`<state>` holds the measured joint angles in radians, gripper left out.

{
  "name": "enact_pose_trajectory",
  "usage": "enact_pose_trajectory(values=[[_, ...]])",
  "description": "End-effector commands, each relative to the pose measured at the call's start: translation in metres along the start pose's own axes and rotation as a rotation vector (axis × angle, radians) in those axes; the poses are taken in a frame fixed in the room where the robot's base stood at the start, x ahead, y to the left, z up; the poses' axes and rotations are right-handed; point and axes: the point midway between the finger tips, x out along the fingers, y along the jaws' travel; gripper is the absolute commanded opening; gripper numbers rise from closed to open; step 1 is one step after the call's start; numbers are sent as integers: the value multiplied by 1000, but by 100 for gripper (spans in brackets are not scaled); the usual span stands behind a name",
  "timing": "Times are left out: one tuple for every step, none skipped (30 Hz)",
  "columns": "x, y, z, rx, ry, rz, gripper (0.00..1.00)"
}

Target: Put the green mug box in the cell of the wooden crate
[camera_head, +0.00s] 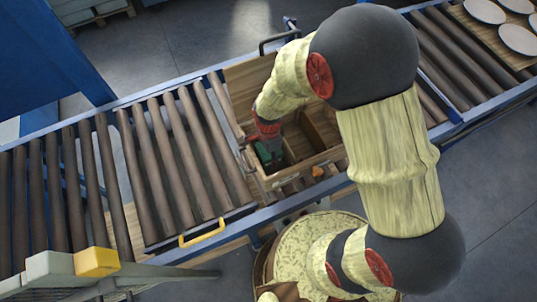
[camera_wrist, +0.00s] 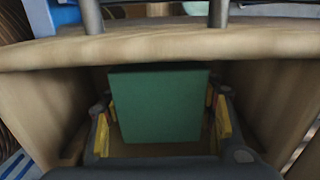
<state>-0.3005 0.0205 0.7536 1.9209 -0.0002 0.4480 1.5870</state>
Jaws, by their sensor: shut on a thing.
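The green mug box (camera_wrist: 158,105) is between the yellow-padded fingers of my gripper (camera_wrist: 164,130) in the wrist view. My gripper is shut on it. In the head view, the box (camera_head: 264,153) shows as a small dark green patch under my gripper (camera_head: 268,150), at the left part of the wooden crate (camera_head: 303,163). The crate's wooden wall also shows across the top of the wrist view (camera_wrist: 180,43), with side walls left and right of the box. The box is down between these walls. I cannot tell whether its bottom touches the crate floor.
The crate stands on a roller conveyor (camera_head: 165,165) with blue rails. Its lid or back panel (camera_head: 250,82) stands up behind it. A small orange thing (camera_head: 317,171) is at the crate's front edge. White plates (camera_head: 485,11) lie on a wooden board at the upper right.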

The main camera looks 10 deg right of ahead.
Motion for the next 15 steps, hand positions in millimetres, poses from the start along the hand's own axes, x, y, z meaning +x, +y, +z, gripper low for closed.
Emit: enact_pose_trajectory(values=[[-2, -1, 0, 0, 0, -2, 14], [-2, -1, 0, 0, 0, -2, 14], [-2, -1, 0, 0, 0, -2, 14], [-2, -1, 0, 0, 0, -2, 14], [-2, -1, 0, 0, 0, -2, 14], [0, -1, 0, 0, 0, -2, 14], [1, -1, 0, 0, 0, -2, 14], [2, -1, 0, 0, 0, -2, 14], [2, 0, 0, 0, 0, -1, 57], [2, 0, 0, 0, 0, -1, 58], [1, 0, 0, 0, 0, -1, 60], [1, 0, 0, 0, 0, -1, 62], [1, 0, 0, 0, 0, -1, 64], [1, 0, 0, 0, 0, -1, 66], [1, 0, 0, 0, 0, -1, 68]])
